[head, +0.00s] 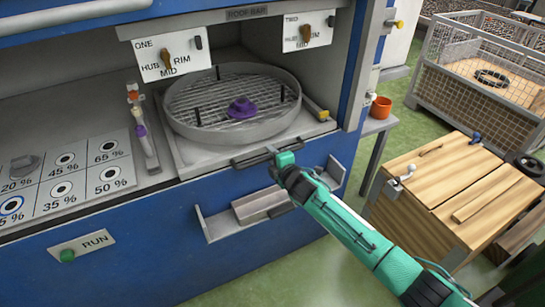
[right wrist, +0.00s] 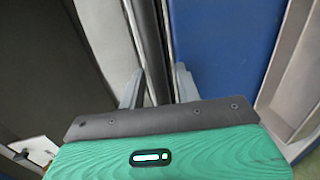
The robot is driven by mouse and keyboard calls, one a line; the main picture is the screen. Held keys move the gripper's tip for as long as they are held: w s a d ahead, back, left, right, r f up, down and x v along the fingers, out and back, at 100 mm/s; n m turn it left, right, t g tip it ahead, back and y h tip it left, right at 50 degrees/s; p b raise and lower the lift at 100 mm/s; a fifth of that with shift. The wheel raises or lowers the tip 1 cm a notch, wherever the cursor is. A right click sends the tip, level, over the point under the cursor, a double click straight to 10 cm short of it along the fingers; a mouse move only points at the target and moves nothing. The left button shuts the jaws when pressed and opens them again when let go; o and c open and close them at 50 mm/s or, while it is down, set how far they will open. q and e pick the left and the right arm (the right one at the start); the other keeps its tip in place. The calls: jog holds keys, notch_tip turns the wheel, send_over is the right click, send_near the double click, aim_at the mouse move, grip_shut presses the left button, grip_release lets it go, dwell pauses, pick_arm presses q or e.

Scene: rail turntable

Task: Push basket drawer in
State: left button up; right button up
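The basket drawer (head: 185,161) is a grey tray at the front of the blue machine, carrying a round mesh basket (head: 284,120) with a purple hub part (head: 241,108) in its middle. A dark bar handle (head: 252,156) runs along the drawer's front edge. My right gripper (head: 272,152) is at the right part of this handle. In the right wrist view, its two grey fingers (right wrist: 158,86) stand apart on either side of the dark handle bar (right wrist: 151,45), with a narrow gap seen on one side. My left gripper is not in view.
A grey bracket shelf (head: 232,220) juts out below the drawer. The percent-marked panel (head: 75,180) is at left, above the RUN button (head: 68,255). A wooden crate (head: 440,190), an orange pot (head: 381,107) and a mesh cage (head: 470,75) stand at right.

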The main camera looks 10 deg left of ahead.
jog(key=shift+s, duration=0.1)
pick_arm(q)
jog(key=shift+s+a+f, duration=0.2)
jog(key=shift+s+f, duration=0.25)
pick_arm(e)
jog(key=v, duration=1.3)
jog(key=shift+s+d, duration=0.2)
jog(key=shift+d, duration=0.1)
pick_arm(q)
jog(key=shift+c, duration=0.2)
